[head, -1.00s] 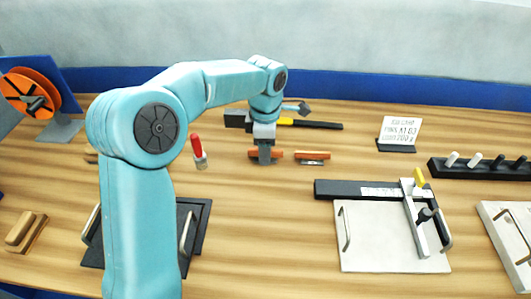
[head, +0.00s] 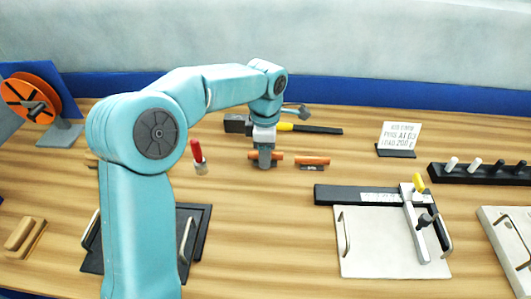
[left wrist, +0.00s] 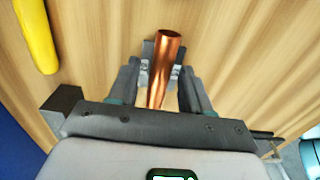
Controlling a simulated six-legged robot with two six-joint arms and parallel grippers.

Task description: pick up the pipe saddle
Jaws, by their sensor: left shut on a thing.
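The pipe saddle (head: 277,158) shows as a copper-coloured tube with a grey bracket, lying on the wooden bench in the middle of the head view. In the left wrist view the copper tube (left wrist: 164,60) runs between my fingers, with grey bracket parts on both sides. My left gripper (head: 265,157) points down over it and is shut on it, with a finger on each side of the tube. It also shows in the left wrist view (left wrist: 160,85). The fingers hide the middle of the piece. I cannot tell whether it is clear of the bench. My right gripper is not in view.
A similar copper piece (head: 312,161) lies just to the right. A hammer (head: 310,129) lies behind, and a red-handled tool (head: 198,158) is to the left. A sign (head: 399,138), a peg rack (head: 480,172) and a pale plate (head: 380,250) are to the right.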

